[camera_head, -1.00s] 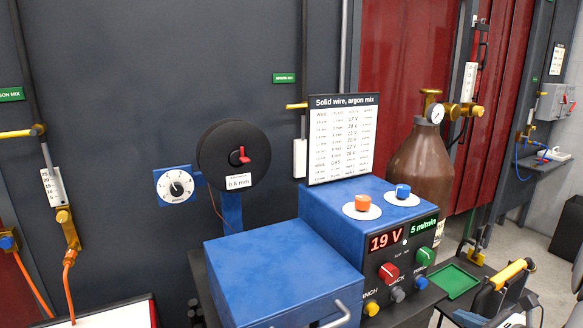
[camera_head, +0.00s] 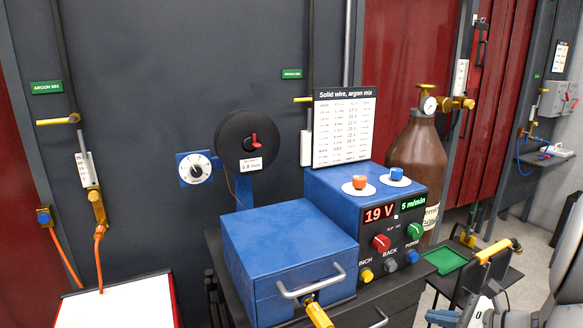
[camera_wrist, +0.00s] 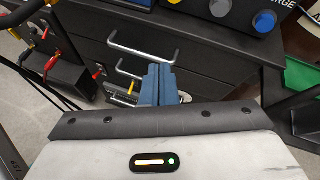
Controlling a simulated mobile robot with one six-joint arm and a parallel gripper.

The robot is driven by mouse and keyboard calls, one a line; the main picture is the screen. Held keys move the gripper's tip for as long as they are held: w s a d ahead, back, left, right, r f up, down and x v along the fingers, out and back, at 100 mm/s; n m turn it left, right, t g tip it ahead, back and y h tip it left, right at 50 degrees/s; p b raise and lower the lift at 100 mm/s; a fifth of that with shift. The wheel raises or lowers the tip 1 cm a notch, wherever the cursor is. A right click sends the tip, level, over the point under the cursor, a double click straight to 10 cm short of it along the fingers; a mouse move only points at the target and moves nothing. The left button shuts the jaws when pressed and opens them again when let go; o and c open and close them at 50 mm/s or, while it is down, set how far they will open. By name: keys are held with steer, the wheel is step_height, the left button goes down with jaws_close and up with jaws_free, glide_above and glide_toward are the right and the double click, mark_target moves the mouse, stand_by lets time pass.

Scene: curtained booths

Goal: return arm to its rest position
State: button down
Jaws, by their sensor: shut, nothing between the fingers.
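My gripper (camera_wrist: 158,84) shows in the wrist view as two blue fingers pressed together, with nothing between them. It points toward the dark cabinet front with its silver drawer handles (camera_wrist: 143,47). I cannot tell whether the fingertips touch anything.
A blue wire-feed machine (camera_head: 290,260) with knobs and a 19 V display (camera_head: 379,213) stands on a dark cabinet. A brown gas cylinder (camera_head: 415,165) is behind it. A green tray (camera_head: 445,261) and yellow-handled tool (camera_head: 498,250) are at right. A white-topped surface (camera_head: 115,302) is at lower left.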

steer(key=s+a+r+n+g+h, duration=0.2)
steer(key=s+a+n, duration=0.4)
steer(key=a+n, duration=0.3)
steer(key=s+a+r+n+g+h, duration=0.2)
steer(key=s+a+n+g+h, duration=0.3)
steer(key=a+n, duration=0.5)
steer(key=s+n, duration=0.1)
steer(key=n, duration=0.6)
steer(key=shift+r+h, duration=0.3)
steer(key=c, duration=2.1)
jaws_free()
